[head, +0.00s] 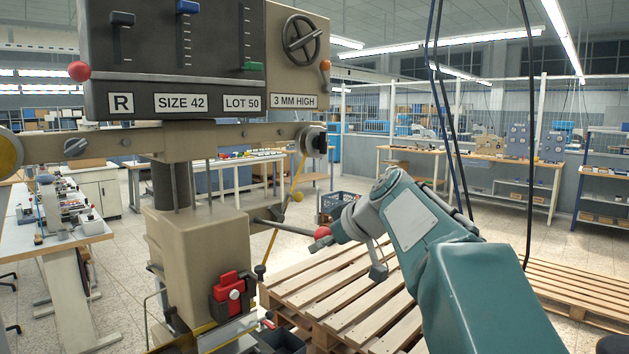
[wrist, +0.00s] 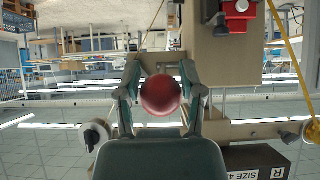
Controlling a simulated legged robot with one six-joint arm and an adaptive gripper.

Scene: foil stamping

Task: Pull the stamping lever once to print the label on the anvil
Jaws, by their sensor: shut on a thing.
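The stamping press (head: 195,240) stands at the left in the head view. Its lever (head: 288,228) is a metal rod reaching right from the press body, roughly level, with a red ball knob at its end (head: 322,232). My gripper (head: 326,240) is at that knob, at the end of my teal arm. In the wrist view, the red knob (wrist: 160,95) sits between the two fingers of my gripper (wrist: 160,88), which are shut on it. The anvil area is low at the press foot, partly cut off by the picture's lower edge; I cannot make out the label.
A control panel (head: 175,55) with sliders and a handwheel is above the press. A red block (head: 231,291) is on the press front. A wooden pallet (head: 345,290) lies to the right. Dark cables (head: 445,110) hang behind my arm. Workbenches stand further back.

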